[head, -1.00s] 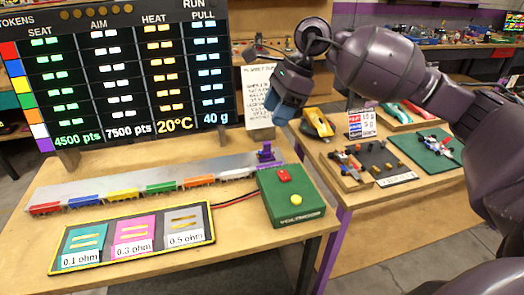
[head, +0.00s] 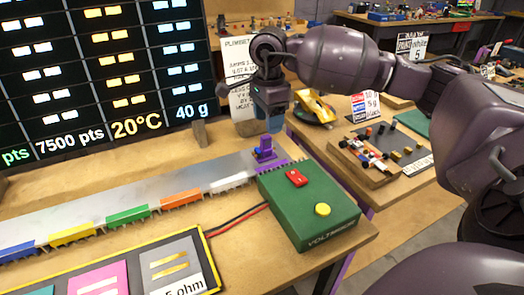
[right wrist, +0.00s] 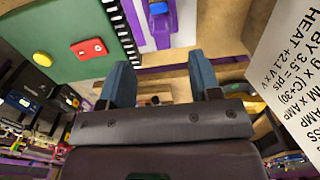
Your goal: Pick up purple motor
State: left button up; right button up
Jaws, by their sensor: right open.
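The purple motor (head: 265,148) stands at the right end of the grey track (head: 120,205), just behind the green box. It also shows at the top of the right wrist view (right wrist: 158,22), beyond the fingertips. My right gripper (head: 272,122) hangs above and slightly behind the motor in the head view, blue fingers pointing down. In the right wrist view its two fingers (right wrist: 162,82) are apart with nothing between them. My left gripper is in neither current view.
The green box (head: 305,205) with a red switch and a yellow button stands close in front of the motor. Coloured pieces line the track to the left. A scoreboard (head: 100,70) and a paper sign (head: 242,105) stand behind. Another table with cars is at the right.

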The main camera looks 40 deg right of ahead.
aim_at(265, 148)
notch_tip(265, 148, down, 3)
jog(key=shift+f, duration=0.1)
jog(key=f, duration=0.1)
jog(key=f+b, duration=0.1)
jog(key=f, duration=0.3)
jog(key=shift+w+a, duration=0.2)
jog(key=shift+a, duration=0.05)
jog(key=shift+f, duration=0.4)
jog(key=shift+r, duration=0.1)
jog(key=shift+c, duration=1.2)
jog(key=c, duration=0.7)
jog(key=shift+c, duration=0.5)
